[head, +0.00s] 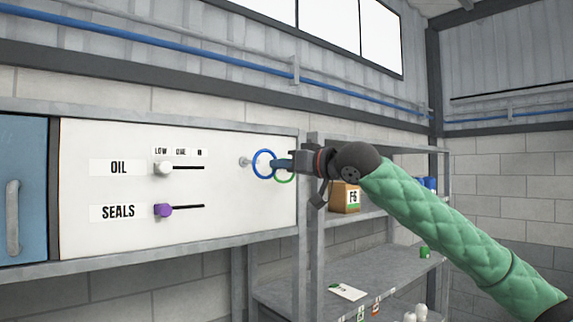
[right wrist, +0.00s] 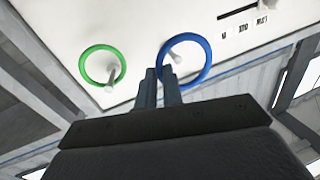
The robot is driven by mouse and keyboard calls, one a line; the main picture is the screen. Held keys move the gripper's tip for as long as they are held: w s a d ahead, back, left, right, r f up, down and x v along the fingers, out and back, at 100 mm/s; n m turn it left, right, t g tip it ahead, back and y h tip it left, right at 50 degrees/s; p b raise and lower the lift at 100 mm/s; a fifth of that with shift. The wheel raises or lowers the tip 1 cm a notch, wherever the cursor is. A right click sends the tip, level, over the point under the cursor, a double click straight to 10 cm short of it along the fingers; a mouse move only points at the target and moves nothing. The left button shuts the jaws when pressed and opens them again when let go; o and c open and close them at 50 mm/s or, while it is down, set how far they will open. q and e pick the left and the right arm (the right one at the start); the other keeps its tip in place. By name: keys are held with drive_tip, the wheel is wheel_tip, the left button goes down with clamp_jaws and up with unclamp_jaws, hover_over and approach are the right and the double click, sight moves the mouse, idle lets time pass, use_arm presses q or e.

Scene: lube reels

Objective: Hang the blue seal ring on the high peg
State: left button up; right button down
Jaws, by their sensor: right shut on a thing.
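My right gripper (head: 278,165) is shut on the edge of the blue seal ring (head: 264,150), in front of the white panel (head: 230,210). In the right wrist view the fingertips (right wrist: 160,76) meet the blue ring's lower left edge (right wrist: 209,62). A pale peg (head: 245,161) shows just left of the blue ring in the head view. In the right wrist view a peg (right wrist: 175,57) appears inside the ring's outline; I cannot tell whether it passes through. My left gripper is not in view.
A green ring (right wrist: 84,66) hangs around another peg (right wrist: 112,70); in the head view my gripper partly hides it. The panel has OIL and SEALS sliders with a white knob (head: 164,168) and a purple knob (head: 164,210). Right of it, a shelf holds a cardboard box (head: 341,198).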

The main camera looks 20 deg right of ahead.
drive_tip(key=shift+w+a+f+p, duration=0.1)
drive_tip(key=shift+w+a+f, duration=0.2)
drive_tip(key=shift+w, duration=0.7)
drive_tip(key=shift+w+a+f+p, duration=0.15)
drive_tip(key=shift+w+a, duration=0.3)
drive_tip(key=shift+w, duration=0.6)
drive_tip(key=shift+w+a+f+p, duration=0.1)
drive_tip(key=shift+w+a+f, duration=0.2)
drive_tip(key=shift+w, duration=0.7)
drive_tip(key=c, duration=1.5)
unclamp_jaws()
drive_tip(key=shift+s, duration=0.1)
